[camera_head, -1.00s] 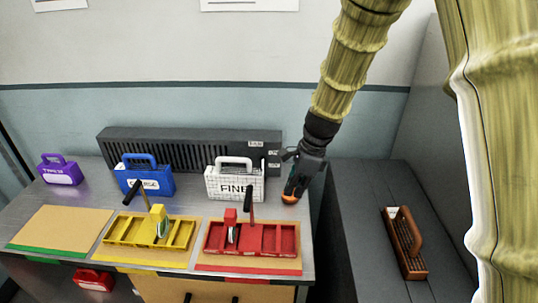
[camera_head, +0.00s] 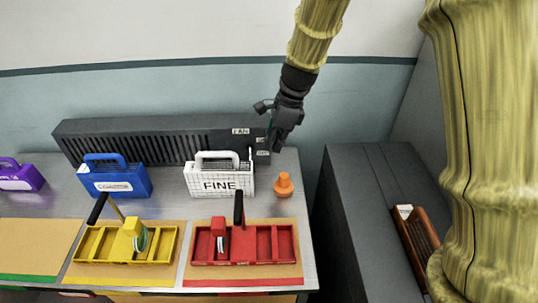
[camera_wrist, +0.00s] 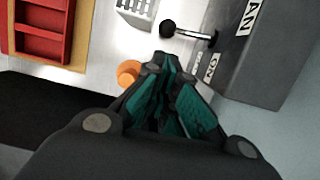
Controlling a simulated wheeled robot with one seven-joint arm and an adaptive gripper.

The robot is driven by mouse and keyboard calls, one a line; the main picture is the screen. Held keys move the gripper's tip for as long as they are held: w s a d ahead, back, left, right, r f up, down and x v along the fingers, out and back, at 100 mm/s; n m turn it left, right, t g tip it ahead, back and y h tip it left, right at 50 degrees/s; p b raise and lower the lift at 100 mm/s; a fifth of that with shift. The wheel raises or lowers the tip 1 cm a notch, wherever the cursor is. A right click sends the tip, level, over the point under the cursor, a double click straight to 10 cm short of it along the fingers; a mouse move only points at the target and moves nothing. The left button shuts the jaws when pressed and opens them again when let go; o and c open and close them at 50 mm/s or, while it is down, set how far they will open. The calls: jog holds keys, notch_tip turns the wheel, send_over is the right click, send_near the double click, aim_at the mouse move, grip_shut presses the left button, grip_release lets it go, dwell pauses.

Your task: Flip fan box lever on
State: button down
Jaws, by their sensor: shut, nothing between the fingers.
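The fan box (camera_head: 150,130) is a long dark grey box with a slotted front at the back of the bench. Its FAN label and smaller labels are at its right end. In the wrist view, the fan box (camera_wrist: 262,62) is at the upper right, and its lever (camera_wrist: 192,33) is a metal rod with a black ball knob, sticking out to the left. My gripper (camera_head: 276,148) is shut and empty, pointing down by the box's right end. In the wrist view, my fingertips (camera_wrist: 166,66) are just below the knob in the picture, apparently apart from it. The head view does not show the lever clearly.
An orange knob-shaped piece (camera_head: 284,185) stands on the bench close by. A white FINE case (camera_head: 220,180) and a blue case (camera_head: 115,182) stand before the box. Red (camera_head: 286,243) and yellow (camera_head: 90,243) trays lie in front. The wall is behind.

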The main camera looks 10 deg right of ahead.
jog(key=shift+s+p+x, duration=0.15)
jog(key=shift+p+x, duration=0.25)
jog(key=shift+x, duration=1.9)
jog(key=shift+s+p+x, duration=0.1)
jog(key=shift+p+x, duration=0.3)
jog(key=shift+x, duration=1.85)
jog(key=shift+f, duration=0.1)
jog(key=shift+r, duration=0.2)
jog(key=shift+r+p, duration=0.7)
jog(key=shift+p, duration=0.3)
jog(key=shift+r, duration=0.1)
